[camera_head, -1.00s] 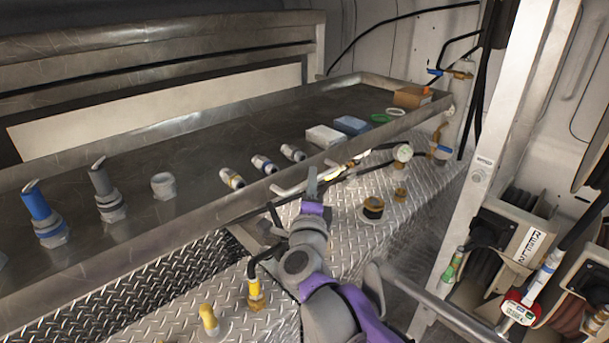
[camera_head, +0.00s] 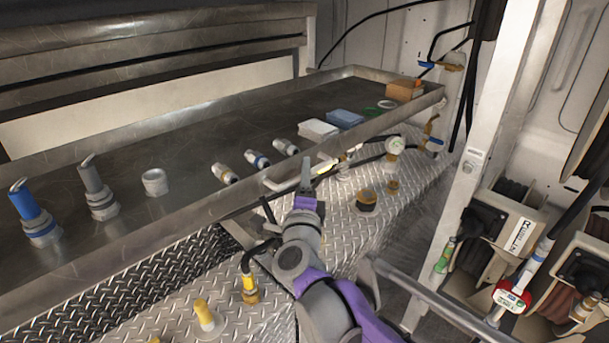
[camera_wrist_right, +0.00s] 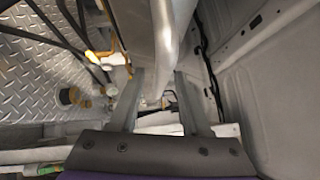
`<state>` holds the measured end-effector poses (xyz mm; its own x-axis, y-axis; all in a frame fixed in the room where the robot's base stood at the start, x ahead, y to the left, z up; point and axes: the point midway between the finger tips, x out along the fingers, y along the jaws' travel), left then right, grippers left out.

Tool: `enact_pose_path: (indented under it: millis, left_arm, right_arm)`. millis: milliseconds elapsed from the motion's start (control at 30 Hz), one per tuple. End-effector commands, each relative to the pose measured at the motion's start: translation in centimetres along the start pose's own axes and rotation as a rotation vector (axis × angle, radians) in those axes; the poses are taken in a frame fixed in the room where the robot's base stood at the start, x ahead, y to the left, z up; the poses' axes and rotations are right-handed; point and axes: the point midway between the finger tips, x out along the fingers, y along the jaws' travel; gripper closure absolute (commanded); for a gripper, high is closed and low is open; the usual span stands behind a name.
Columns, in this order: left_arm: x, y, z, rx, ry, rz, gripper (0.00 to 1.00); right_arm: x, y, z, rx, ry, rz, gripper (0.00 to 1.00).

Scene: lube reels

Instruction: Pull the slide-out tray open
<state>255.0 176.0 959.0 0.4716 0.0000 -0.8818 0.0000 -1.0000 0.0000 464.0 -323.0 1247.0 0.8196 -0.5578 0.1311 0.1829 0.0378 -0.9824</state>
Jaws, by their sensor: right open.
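The slide-out tray (camera_head: 190,222) is a long, shallow metal tray with raised rims, above a diamond-plate deck in the head view. A pale bar handle (camera_head: 277,184) runs along its front rim. My right gripper (camera_head: 306,174) is upright in front of that rim, by the handle, with its fingers seen nearly edge-on. In the right wrist view, my right gripper (camera_wrist_right: 160,98) is open, and a rounded metal bar (camera_wrist_right: 160,55) reaches down between its fingers. I cannot tell whether either finger touches it. My left gripper is out of view.
The tray holds a blue-topped fitting (camera_head: 35,215), a grey fitting (camera_head: 97,188), small connectors, a white box (camera_head: 318,129) and an orange box (camera_head: 404,89). Capped ports, including a yellow one (camera_head: 204,314), rise from the deck (camera_head: 130,325). A post (camera_head: 480,150) and hose reels (camera_head: 507,235) stand right.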

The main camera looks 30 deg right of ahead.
Motion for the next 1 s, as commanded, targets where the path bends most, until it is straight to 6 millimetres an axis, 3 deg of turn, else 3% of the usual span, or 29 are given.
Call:
enact_pose_path:
  millis: [533, 700, 1000]
  left_arm:
    - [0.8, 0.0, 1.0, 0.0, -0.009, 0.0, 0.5]
    - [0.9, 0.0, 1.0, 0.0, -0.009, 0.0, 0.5]
    - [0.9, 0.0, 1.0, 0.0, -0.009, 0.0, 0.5]
  right_arm:
    - [-9.3, 0.1, 0.1, 0.002, -0.004, 0.002, 0.53]
    - [-10.4, 0.1, 0.0, 0.0, -0.001, 0.001, 0.53]
    - [-10.5, 0.0, 0.0, 0.0, 0.0, 0.0, 0.53]
